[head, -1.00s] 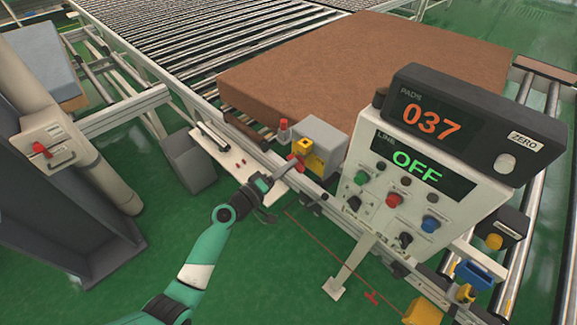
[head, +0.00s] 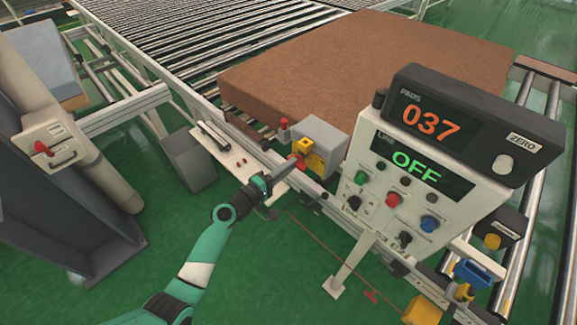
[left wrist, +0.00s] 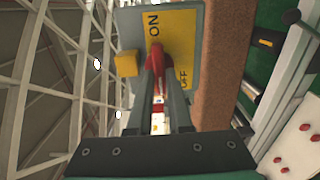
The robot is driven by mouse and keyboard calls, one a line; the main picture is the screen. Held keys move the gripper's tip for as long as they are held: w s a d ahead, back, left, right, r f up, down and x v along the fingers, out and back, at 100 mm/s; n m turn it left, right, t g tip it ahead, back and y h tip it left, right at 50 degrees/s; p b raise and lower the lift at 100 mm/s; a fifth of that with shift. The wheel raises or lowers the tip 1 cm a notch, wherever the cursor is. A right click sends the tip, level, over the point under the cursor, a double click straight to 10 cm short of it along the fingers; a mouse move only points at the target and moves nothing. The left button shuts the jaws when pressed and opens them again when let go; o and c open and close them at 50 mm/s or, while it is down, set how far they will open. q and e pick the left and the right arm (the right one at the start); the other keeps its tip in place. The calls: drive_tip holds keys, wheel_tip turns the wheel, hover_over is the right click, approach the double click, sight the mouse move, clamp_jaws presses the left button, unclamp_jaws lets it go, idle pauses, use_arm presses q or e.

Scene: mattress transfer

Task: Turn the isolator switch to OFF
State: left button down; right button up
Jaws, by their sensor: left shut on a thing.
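The isolator switch is a grey box (head: 325,146) on the rail beside the roller conveyor. In the left wrist view its yellow plate (left wrist: 183,45) carries ON and OFF labels. Its red handle (left wrist: 157,62) stands between the fingers of my left gripper (left wrist: 158,100), which is shut on it. The handle's lower part is partly covered by the fingers, and I cannot tell its exact setting. In the head view my left gripper (head: 288,168) reaches the box from the lower left. My right gripper is in neither view.
A control panel (head: 385,215) with knobs, buttons and displays reading 037 and OFF stands right of the box. A brown mattress (head: 365,65) lies on the rollers behind. A red-handled lever (head: 42,149) is on the left post. Green floor (head: 270,270) is open in front.

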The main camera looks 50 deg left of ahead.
use_arm(q)
drive_tip(key=c, duration=0.8)
unclamp_jaws()
drive_tip(key=shift+c, duration=0.2)
drive_tip(key=s, duration=1.1)
drive_tip(key=shift+s+d+p, duration=0.15)
drive_tip(key=shift+s+p, duration=0.15)
drive_tip(key=shift+s, duration=0.05)
